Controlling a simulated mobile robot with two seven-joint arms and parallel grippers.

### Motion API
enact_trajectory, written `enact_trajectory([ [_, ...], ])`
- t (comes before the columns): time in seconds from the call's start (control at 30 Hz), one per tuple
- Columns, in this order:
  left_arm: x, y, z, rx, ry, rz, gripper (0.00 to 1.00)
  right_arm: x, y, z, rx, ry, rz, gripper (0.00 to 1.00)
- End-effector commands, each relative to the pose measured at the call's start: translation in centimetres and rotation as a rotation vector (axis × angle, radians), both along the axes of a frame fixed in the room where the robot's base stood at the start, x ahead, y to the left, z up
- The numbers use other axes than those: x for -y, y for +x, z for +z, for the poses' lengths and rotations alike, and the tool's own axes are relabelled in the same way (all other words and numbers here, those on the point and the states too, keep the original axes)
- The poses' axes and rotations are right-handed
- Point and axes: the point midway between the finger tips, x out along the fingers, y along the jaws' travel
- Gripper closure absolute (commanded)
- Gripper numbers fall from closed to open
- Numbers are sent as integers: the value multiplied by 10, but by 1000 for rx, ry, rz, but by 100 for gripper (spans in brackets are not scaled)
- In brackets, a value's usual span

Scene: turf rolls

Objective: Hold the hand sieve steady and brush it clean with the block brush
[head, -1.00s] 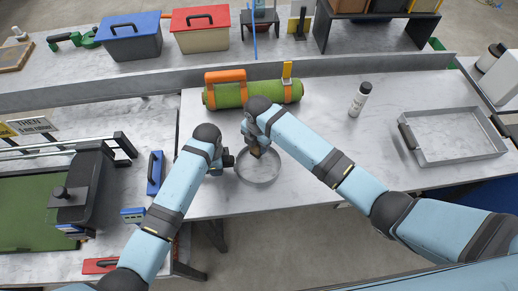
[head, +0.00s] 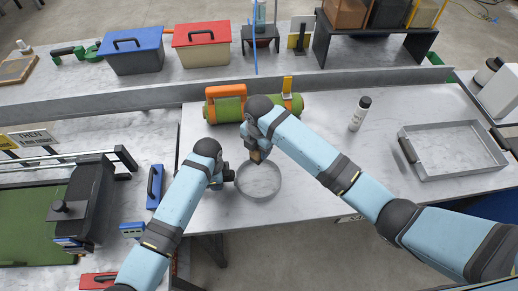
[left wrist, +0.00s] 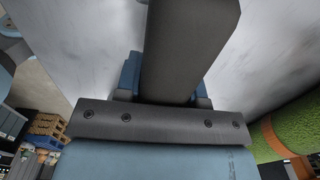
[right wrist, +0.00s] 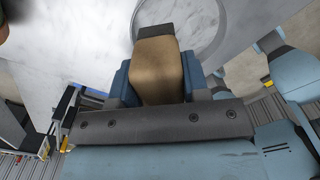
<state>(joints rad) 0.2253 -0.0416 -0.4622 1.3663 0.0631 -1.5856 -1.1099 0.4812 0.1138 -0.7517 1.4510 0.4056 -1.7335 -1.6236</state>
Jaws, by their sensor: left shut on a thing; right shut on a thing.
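The hand sieve (head: 278,190) is a round, pale grey ring held over the front part of the table. My left gripper (head: 226,176) is at its left side, shut on its dark handle, which fills the left wrist view (left wrist: 190,45). My right gripper (head: 257,149) is shut on the block brush (head: 257,156), a brown block with a dark end. The brush is at the far rim of the sieve. In the right wrist view, the brush (right wrist: 158,70) sits between the blue fingers, with the sieve rim (right wrist: 222,30) beside it. Whether the bristles touch the sieve is hidden.
A green turf roll (head: 228,108) with orange and yellow parts lies behind my grippers. A white bottle (head: 360,114) and a grey metal tray (head: 455,175) are to the right. A dark machine (head: 82,205) stands on the left table. Table between sieve and tray is mostly clear.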

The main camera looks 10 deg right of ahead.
Motion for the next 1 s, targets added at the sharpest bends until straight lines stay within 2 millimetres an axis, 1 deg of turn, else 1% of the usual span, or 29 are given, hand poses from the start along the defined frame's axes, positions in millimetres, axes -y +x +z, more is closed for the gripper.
enact_trajectory([
  [0.13, 0, -1, -2, -4, 1, 0, 97, 0, 0, 0, 0, 0, 0, 80],
  [0.17, 0, -1, -2, -4, 1, 0, 60, 0, 0, 0, 0, 0, 0, 80],
  [0.2, 0, -1, -2, -4, 1, 0, 50, 0, 0, 0, 0, 0, 0, 80],
  [0.27, 0, -1, -2, -4, 1, 0, 36, 0, 0, 0, 0, 0, 0, 80],
  [0.3, 0, -1, -2, -3, 1, 0, 34, 0, 0, 0, 0, 0, 0, 80],
  [0.57, 0, 0, 0, -1, 0, 0, 34, 0, 0, 0, 1, 1, 0, 80],
  [0.67, 0, 0, 8, 0, 0, 0, 34, 0, 0, 0, 1, 1, 0, 80],
  [0.77, 0, 0, 23, 2, 0, 0, 34, 0, 0, 0, 1, 1, 0, 80],
  [1.0, 0, 0, 75, 2, 0, -1, 34, 0, 0, 0, 1, 1, 0, 80],
])
